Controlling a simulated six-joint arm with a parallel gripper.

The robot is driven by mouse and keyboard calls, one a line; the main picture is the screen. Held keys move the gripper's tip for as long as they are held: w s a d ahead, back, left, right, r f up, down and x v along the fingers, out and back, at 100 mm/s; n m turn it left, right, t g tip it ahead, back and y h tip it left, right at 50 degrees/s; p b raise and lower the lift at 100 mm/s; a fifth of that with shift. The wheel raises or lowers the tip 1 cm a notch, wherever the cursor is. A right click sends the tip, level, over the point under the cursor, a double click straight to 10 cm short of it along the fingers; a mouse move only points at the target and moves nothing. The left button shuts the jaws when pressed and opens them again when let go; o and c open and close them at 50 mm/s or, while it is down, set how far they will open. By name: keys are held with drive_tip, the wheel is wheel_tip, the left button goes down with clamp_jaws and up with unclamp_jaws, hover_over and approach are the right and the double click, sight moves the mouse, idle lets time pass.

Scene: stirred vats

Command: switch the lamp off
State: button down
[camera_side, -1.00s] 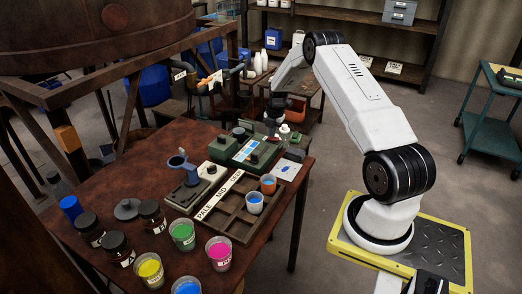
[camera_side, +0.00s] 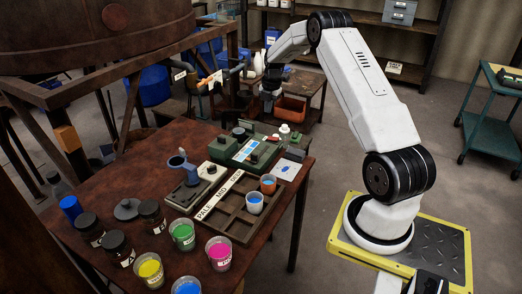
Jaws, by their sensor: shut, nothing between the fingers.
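No lit lamp stands out in the side view, and I cannot tell which thing is the lamp or its switch. A green instrument box (camera_side: 257,153) with dark knobs stands at the back of the brown table (camera_side: 95,180). A small white and reddish knob (camera_side: 284,130) shows behind it. My gripper (camera_side: 268,103) is shut and empty, small in the picture. It is beyond the table's back edge in the picture, in front of the rear bench, and appears apart from the green box.
A wooden tray (camera_side: 218,222) holds a cup of blue liquid (camera_side: 254,203). Several dye cups and dark jars, including a pink cup (camera_side: 219,252), crowd the table's front. An orange bin (camera_side: 290,109) sits on the rear bench. A large vat (camera_side: 95,35) stands at upper left.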

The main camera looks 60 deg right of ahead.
drive_tip(key=shift+w+r, duration=0.2)
drive_tip(key=shift+r, duration=0.75)
drive_tip(key=shift+w+r, duration=0.15)
drive_tip(key=shift+r, duration=0.75)
drive_tip(key=shift+a, duration=0.1)
drive_tip(key=s+a+r+m, duration=0.1)
drive_tip(key=a+m, duration=0.4)
drive_tip(key=a, duration=0.6)
drive_tip(key=s+a+r+m, duration=0.15)
drive_tip(key=a+m, duration=0.25)
drive_tip(key=a, duration=0.8)
drive_tip(key=s+a+f+m+t, duration=0.1)
drive_tip(key=s+a+m, duration=0.8)
drive_tip(key=s+a, duration=0.5)
drive_tip(key=shift+a+f, duration=0.2)
drive_tip(key=shift+a, duration=0.6)
